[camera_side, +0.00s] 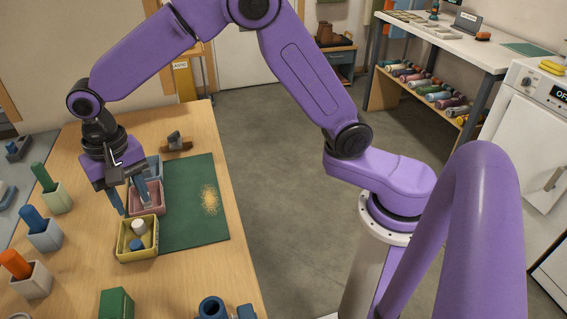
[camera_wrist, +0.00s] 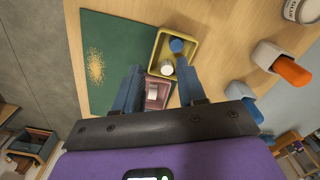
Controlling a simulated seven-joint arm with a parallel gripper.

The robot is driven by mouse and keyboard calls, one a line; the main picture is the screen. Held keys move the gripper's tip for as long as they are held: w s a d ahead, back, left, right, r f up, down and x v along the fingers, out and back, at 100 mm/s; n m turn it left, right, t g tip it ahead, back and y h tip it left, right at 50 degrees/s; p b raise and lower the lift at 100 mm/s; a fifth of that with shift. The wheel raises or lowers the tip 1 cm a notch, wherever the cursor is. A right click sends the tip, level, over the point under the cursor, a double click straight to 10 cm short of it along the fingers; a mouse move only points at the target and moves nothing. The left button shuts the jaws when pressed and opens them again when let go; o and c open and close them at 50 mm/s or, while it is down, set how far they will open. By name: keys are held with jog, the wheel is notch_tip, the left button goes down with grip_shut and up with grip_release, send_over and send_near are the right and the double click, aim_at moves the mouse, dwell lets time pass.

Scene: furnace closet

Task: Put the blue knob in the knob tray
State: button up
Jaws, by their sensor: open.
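A blue knob (camera_side: 136,245) lies in the yellow tray (camera_side: 122,252), beside a white cylindrical piece (camera_side: 138,227). The wrist view also shows the blue knob (camera_wrist: 177,45) at the far end of the yellow tray (camera_wrist: 187,60), with the white piece (camera_wrist: 167,68) nearer to me. My gripper (camera_side: 134,202) is open and empty, pointing down above the pink tray and just behind the yellow one. In the wrist view the fingers (camera_wrist: 158,78) stand apart on either side of the pink tray (camera_wrist: 151,103), which holds a pale piece. No label shows which is the knob tray.
A blue-grey tray (camera_side: 153,166) stands behind the pink one. A green mat (camera_side: 185,220) with yellowish crumbs lies to the right. Cups with green, blue and orange handles (camera_side: 15,265) stand along the left. A green block (camera_side: 116,303) and blue parts are in front.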

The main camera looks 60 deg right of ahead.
jog(key=s+d+r+n, duration=0.1)
jog(key=s+d+n, duration=0.7)
jog(key=s, duration=0.6)
jog(key=s+d+r+n, duration=0.1)
jog(key=s+d+n, duration=0.7)
jog(key=s+d, duration=0.5)
jog(key=shift+s+d, duration=0.2)
jog(key=shift+s, duration=0.3)
jog(key=shift+r, duration=0.1)
